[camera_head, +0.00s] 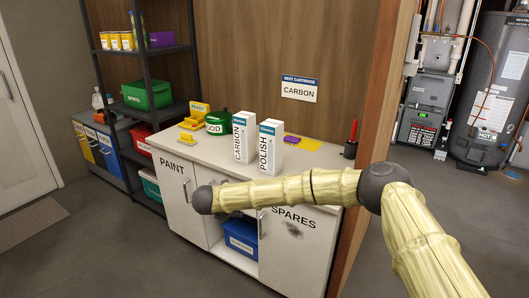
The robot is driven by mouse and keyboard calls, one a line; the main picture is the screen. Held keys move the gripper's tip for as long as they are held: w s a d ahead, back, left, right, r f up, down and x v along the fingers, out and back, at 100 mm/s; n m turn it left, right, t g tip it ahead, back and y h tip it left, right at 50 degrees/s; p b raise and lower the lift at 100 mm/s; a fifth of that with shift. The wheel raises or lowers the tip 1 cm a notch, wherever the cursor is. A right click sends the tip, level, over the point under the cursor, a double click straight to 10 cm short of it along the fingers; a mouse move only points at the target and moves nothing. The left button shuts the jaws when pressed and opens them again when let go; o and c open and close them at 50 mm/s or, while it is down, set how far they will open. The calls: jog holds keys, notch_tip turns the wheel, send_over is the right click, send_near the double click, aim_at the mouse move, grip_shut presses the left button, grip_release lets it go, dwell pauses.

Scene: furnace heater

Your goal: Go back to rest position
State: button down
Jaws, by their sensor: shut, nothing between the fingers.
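My arm (285,190) reaches from the bottom right corner across the front of a white cabinet. Its dark elbow joint (385,186) is at the right, before the wooden partition edge. A dark rounded joint (203,200) is at its left end, in front of the cabinet doors. My gripper cannot be made out beyond that joint.
The white cabinet (170,196) has PAINT and SPARES doors. Its worktop holds a CARBON box (243,138), a POLISH box (268,148), a green container (217,123) and yellow items. A dark shelf (147,53) stands left. The floor (75,250) is clear front left.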

jog(key=s+d+f+n+y+p, duration=0.15)
jog(key=s+d+f+n, duration=0.25)
jog(key=s+f+n, duration=0.4)
jog(key=s+d+f+n+y, duration=0.2)
jog(key=s+d+f+n, duration=0.3)
jog(key=s+n, duration=0.4)
jog(key=s+d+f+n+y+p, duration=0.15)
jog(key=s+d+f+n, duration=0.25)
jog(key=s+f+n, duration=0.45)
jog(key=s+d+n+g, duration=0.4)
jog(key=s+d+n, duration=0.3)
jog(key=s+d, duration=0.5)
jog(key=s+d+r+n+g+h+p, duration=0.1)
jog(key=s+d+n+g, duration=0.3)
jog(key=s+d+n, duration=0.3)
jog(key=s+d, duration=0.5)
jog(key=s, duration=0.7)
jog(key=shift+d+r, duration=0.15)
jog(key=shift+d, duration=0.25)
